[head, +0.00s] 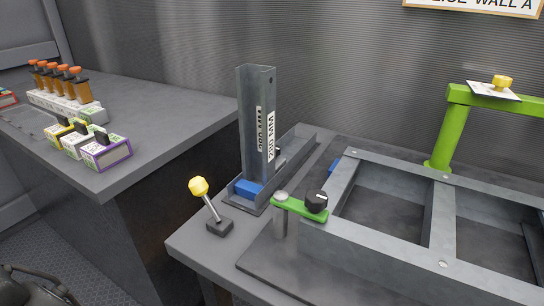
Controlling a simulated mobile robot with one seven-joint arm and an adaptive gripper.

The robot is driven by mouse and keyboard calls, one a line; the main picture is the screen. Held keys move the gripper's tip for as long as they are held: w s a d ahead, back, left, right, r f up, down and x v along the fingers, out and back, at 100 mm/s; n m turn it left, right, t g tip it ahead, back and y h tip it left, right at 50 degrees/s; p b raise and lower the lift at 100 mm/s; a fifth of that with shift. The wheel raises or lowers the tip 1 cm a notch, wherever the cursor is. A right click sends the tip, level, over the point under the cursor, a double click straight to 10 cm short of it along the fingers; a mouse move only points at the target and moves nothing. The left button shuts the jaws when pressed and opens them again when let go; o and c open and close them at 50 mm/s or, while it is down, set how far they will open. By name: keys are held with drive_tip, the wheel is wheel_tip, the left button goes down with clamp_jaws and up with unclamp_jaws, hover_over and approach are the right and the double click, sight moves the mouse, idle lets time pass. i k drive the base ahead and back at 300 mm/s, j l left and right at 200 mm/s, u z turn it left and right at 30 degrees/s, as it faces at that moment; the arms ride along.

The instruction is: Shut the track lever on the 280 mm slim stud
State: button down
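A grey metal stud (252,125) stands upright in a low metal track (298,150) on the workbench. White labels with vertical lettering on it seem to read 280 MM. A blue block (248,188) sits at its foot. A lever with a yellow ball knob (198,187) rises from a small dark base (220,226) at the bench's left front corner, left of the stud. Its rod leans up and to the left, apart from the stud. A dark part cut off at the bottom left corner looks like my gripper (32,290); its fingers cannot be made out.
A grey metal frame (436,212) fills the bench's right side. A green clamp arm with a black knob (316,201) sits at its near left corner. A green post (447,135) stands behind. A left counter (165,105) holds small boxes and orange-topped tools. A floor gap separates both.

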sight(198, 185)
drive_tip(key=k+j+u, duration=0.1)
drive_tip(key=j+u, duration=0.25)
drive_tip(key=k+j+u, duration=0.1)
drive_tip(key=u, duration=0.3)
drive_tip(key=j, duration=0.1)
